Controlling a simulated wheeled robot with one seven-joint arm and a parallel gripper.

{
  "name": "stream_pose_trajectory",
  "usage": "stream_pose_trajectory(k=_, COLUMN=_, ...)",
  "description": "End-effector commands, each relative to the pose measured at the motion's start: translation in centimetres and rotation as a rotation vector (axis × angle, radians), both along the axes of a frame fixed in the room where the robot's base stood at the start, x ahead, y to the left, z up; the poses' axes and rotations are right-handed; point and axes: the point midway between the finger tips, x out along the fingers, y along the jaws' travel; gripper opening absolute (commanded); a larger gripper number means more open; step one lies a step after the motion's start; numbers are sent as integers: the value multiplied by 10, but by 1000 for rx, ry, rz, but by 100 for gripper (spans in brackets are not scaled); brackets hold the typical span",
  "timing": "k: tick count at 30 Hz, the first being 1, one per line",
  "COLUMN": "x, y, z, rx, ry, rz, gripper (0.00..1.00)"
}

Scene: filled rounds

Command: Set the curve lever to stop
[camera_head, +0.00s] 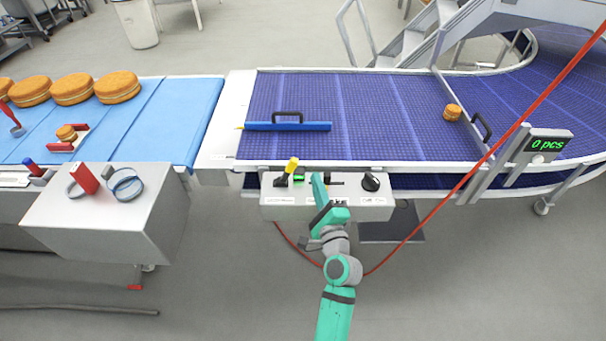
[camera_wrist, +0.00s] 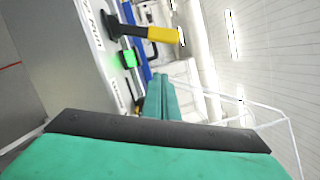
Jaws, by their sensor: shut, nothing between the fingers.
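A pale control box (camera_head: 285,208) sits on the near side of the blue conveyor. On its left is a lever with a yellow handle (camera_head: 291,166), standing up and tilted slightly right. The same yellow handle (camera_wrist: 165,35) shows in the wrist view, with a lit green button (camera_wrist: 128,58) beside it. A black knob (camera_head: 371,182) is at the box's right end. The box labels are too small to read. My gripper (camera_head: 317,178) is shut and empty over the middle of the box, right of the yellow lever and apart from it. Its fingers (camera_wrist: 160,92) partly cover a dark control behind them.
A blue bar with a black handle (camera_head: 288,126) lies across the conveyor (camera_head: 380,110) behind the box. A small round cake (camera_head: 452,112) rests near a gate on the right. A red cable and a counter display (camera_head: 548,144) reading "0 pcs" are at right.

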Motion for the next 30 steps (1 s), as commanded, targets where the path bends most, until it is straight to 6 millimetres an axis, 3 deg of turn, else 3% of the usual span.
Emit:
stream_pose_trajectory(k=3, x=21, y=7, z=4, rx=0, ry=-2, rz=1, gripper=0)
stream_pose_trajectory(k=12, x=17, y=36, z=16, rx=0, ry=0, rz=0, gripper=0)
stream_pose_trajectory(k=30, x=17, y=35, z=19, rx=-8, ry=-1, rz=-9, gripper=0)
